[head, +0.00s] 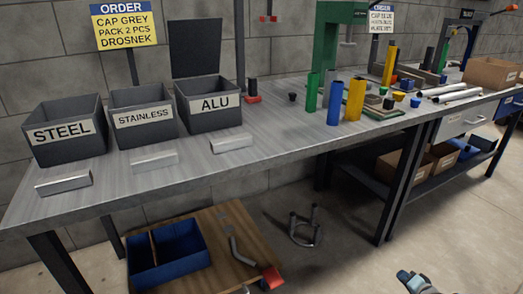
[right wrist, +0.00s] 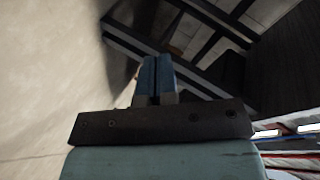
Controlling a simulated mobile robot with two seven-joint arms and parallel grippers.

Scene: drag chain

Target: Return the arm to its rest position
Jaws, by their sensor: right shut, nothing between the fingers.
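My right gripper (head: 405,277) shows at the bottom edge of the head view, right of centre, low over the floor and in front of the workbench (head: 180,180). In the right wrist view its two blue fingers (right wrist: 155,72) are together with nothing between them. Most of my right arm is outside the head view. My left gripper is in neither view.
On the bench stand the STEEL bin (head: 62,128), STAINLESS bin (head: 143,112) and ALU bin (head: 208,102), with metal bars in front. Coloured tubes (head: 355,98) stand farther right. A blue tray (head: 167,255) is below. Floor around my right gripper looks clear.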

